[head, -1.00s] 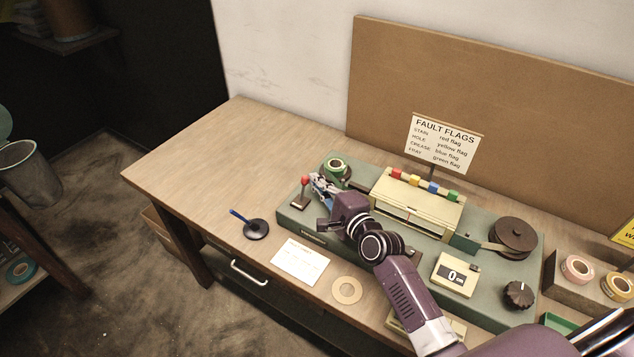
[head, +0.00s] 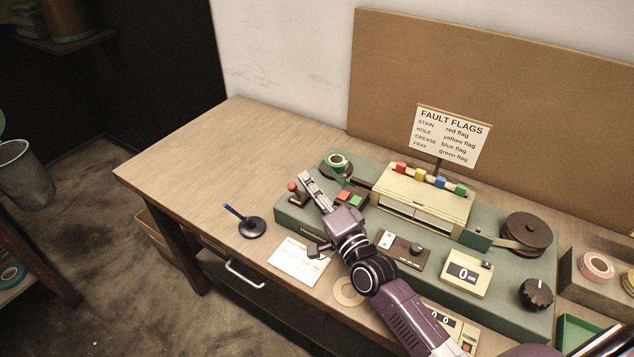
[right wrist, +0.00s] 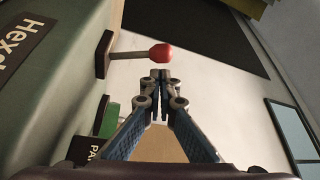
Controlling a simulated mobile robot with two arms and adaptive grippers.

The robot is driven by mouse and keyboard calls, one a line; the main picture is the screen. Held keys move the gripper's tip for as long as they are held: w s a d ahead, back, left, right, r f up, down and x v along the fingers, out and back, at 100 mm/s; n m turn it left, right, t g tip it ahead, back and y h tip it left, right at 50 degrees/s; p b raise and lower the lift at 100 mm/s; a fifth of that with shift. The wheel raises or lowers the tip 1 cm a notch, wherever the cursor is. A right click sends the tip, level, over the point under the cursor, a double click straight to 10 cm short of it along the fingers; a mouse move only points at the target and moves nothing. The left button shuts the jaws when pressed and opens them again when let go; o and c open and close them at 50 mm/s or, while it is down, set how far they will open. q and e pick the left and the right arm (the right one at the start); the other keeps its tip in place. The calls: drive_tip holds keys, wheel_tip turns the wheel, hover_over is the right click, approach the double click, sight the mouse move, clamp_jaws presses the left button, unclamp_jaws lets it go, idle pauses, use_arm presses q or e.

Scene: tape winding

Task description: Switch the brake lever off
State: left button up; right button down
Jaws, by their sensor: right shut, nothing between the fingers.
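The brake lever (head: 292,187), a short stalk with a red knob, stands at the left end of the green machine (head: 468,283). In the head view its knob leans toward the left and front. It also shows in the right wrist view (right wrist: 160,55), its stalk rising from a dark plate. My right gripper (head: 304,174) is shut and empty, its tips just right of and behind the knob. In the right wrist view the shut fingertips (right wrist: 160,74) are close to the knob; a small gap seems to separate them. My left gripper is not in view.
Red and green buttons (head: 349,198) sit right of the gripper. The fault flags sign (head: 450,137) stands behind the machine. A pen stand (head: 252,228) and card (head: 298,261) lie in front.

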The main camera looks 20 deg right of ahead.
drive_tip(key=shift+r, duration=0.1)
drive_tip(key=shift+s, duration=0.2)
drive_tip(key=v, duration=1.1)
drive_tip(key=shift+s+d, duration=0.1)
drive_tip(key=shift+s, duration=0.2)
